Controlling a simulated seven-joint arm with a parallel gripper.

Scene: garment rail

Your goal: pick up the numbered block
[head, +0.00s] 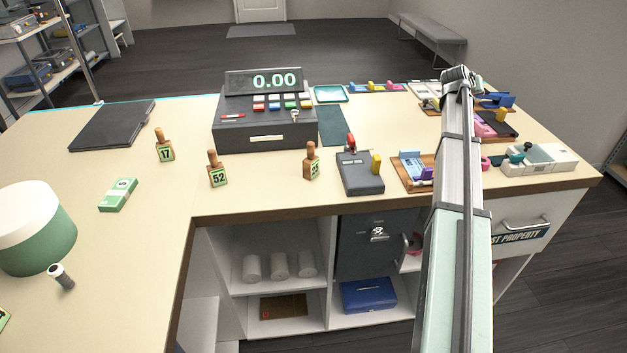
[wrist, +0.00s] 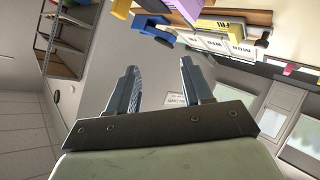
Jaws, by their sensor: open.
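Several numbered blocks with upright wooden handles stand on the cream counter (head: 262,185). One block marked 17 (head: 166,152) is at the left, one marked 52 (head: 218,176) is in the middle, and a third block (head: 313,168), its number hard to read, is right of it. A green edge with a digit (head: 3,319) is cut off at the lower left. My gripper (wrist: 158,75) is open and empty in the wrist view. In the head view my arm reaches over the counter's right side, far from these blocks; its fingers are not clear there. No numbered block shows in the wrist view.
A cash register (head: 264,125) stands behind the blocks. A dark box with a red knob (head: 360,174) is right of the third block. A green-and-white cylinder (head: 35,229) and a banknote stack (head: 118,195) are at the left. Day cards (wrist: 212,43) show in the wrist view.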

